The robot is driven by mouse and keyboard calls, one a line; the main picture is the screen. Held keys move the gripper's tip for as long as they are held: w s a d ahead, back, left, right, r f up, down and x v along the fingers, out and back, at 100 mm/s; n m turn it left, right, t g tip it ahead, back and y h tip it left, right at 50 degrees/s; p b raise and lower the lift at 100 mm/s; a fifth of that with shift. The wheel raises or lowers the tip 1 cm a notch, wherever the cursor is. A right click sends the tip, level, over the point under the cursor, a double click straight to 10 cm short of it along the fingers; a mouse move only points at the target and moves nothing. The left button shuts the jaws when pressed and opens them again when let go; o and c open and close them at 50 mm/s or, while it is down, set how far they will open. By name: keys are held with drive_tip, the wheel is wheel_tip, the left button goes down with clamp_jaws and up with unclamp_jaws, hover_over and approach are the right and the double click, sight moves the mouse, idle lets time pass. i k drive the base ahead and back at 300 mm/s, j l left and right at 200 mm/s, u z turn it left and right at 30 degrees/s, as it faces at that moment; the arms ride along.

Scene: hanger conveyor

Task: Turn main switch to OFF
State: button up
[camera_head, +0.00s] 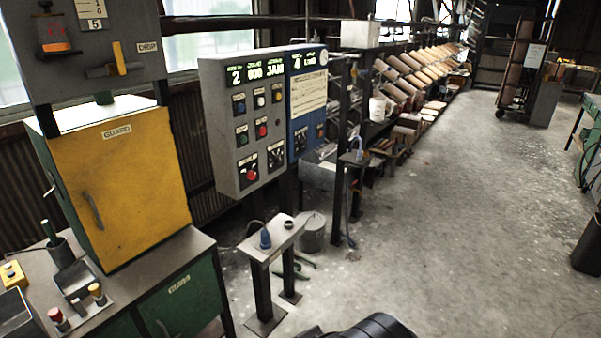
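A grey control panel (219,110) stands left of centre, with a blue section (309,124) on its right. Lit displays along the panel's top read "2", "000 JAM" and "4". My gripper is not in view; a dark rounded part, likely mine, shows at the bottom edge, well apart from the panel.
A yellow guard door (125,190) on a green cabinet (185,300) stands at the left. A small pedestal stand (275,243) and a grey bucket (312,233) are on the floor below the panel. The concrete floor (450,220) to the right is largely clear.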

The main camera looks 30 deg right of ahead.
sight(250, 175)
drive_tip(key=z, duration=0.45)
drive_tip(key=i+l+u, duration=0.2)
drive_tip(key=u, duration=0.15)
drive_tip(key=i+l+u, duration=0.15)
drive_tip(key=l+u, duration=0.2)
drive_tip(key=i+l+u, duration=0.1)
drive_tip(key=l+u, duration=0.25)
drive_tip(key=i+l+u, duration=0.1)
drive_tip(key=l+u, duration=0.65)
drive_tip(key=i+j, duration=0.05)
drive_tip(key=j, duration=0.05)
